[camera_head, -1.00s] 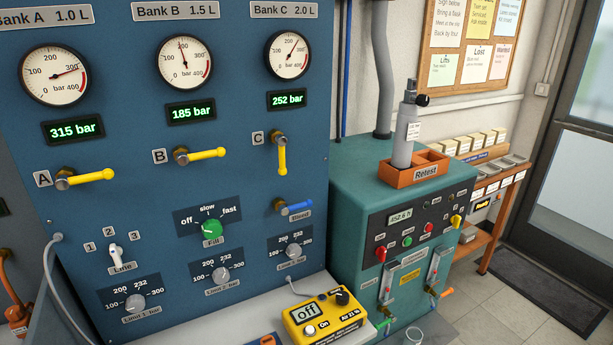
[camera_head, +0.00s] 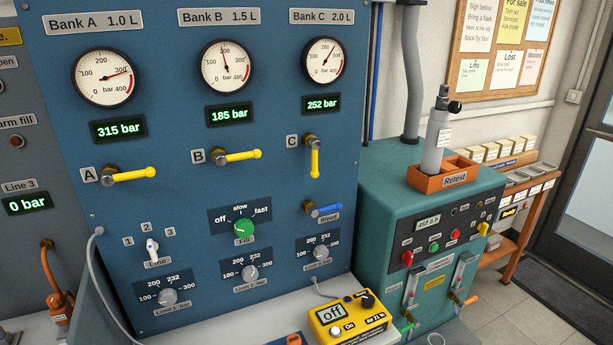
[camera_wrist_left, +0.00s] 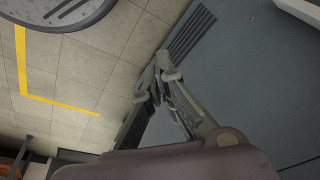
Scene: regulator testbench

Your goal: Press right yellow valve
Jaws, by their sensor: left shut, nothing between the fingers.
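Three yellow valve handles sit on the blue panel in the head view. Valve A (camera_head: 136,175) on the left and valve B (camera_head: 241,156) in the middle lie roughly level, pointing right. Valve C (camera_head: 315,160), the rightmost yellow one, hangs straight down below the 252 bar display. No gripper shows in the head view. In the left wrist view my left gripper (camera_wrist_left: 157,88) is shut and empty, with its fingertips together above a dark grey surface and tiled floor. No valve shows in that view. My right gripper is in neither view.
A blue bleed handle (camera_head: 325,210) is just below valve C. A green fill knob (camera_head: 243,229) is lower left of it. A yellow analyser (camera_head: 342,314) stands on the ledge below. A teal machine (camera_head: 390,180) stands to the right of the panel.

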